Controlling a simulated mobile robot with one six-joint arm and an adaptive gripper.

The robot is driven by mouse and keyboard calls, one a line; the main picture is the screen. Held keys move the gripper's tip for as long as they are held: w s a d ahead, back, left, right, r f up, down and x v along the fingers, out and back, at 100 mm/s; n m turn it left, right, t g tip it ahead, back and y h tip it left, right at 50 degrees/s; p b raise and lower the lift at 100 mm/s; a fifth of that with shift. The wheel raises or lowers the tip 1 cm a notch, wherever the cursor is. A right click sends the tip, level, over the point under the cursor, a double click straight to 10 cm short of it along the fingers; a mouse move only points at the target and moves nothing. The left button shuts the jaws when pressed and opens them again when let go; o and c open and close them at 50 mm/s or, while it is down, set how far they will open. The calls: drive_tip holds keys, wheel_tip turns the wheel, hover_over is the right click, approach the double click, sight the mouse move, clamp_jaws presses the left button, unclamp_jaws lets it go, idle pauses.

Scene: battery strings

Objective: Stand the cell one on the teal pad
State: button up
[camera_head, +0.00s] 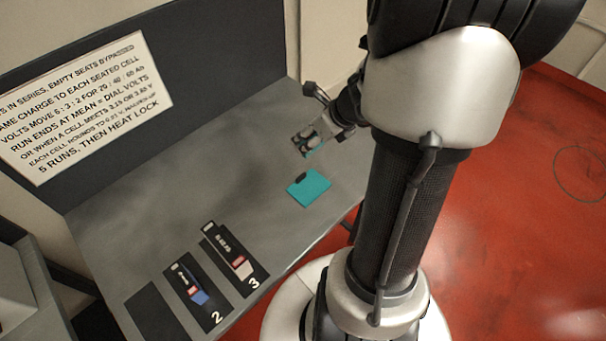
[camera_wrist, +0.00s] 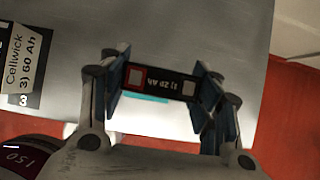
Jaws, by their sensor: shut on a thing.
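My gripper (camera_wrist: 160,90) is shut on cell one (camera_wrist: 161,82), a dark-topped block marked "1) 20 Ah" with a red-framed square at one end and a pale square at the other.
Cell two (camera_head: 197,296) and cell three (camera_head: 240,266) stand on dark numbered mats at the bench's front left. An empty dark mat (camera_head: 153,312) lies left of them. A white sign (camera_head: 84,105) hangs on the dark back panel. The bench (camera_head: 200,220) between is clear.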

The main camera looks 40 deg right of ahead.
wheel_tip(320, 180, down, 18)
drive_tip(key=b, duration=1.1)
drive_tip(key=shift+s+f, duration=0.1)
drive_tip(key=shift+f, duration=0.05)
drive_tip(key=shift+f, duration=0.1)
drive_tip(key=shift+f, duration=0.15)
drive_tip(key=o, duration=1.3)
drive_tip(key=shift+c, duration=0.2)
drive_tip(key=shift+r, duration=0.45)
drive_tip(key=p+v, duration=0.6)
drive_tip(key=v, duration=0.5)
drive_tip(key=shift+s+r, duration=0.25)
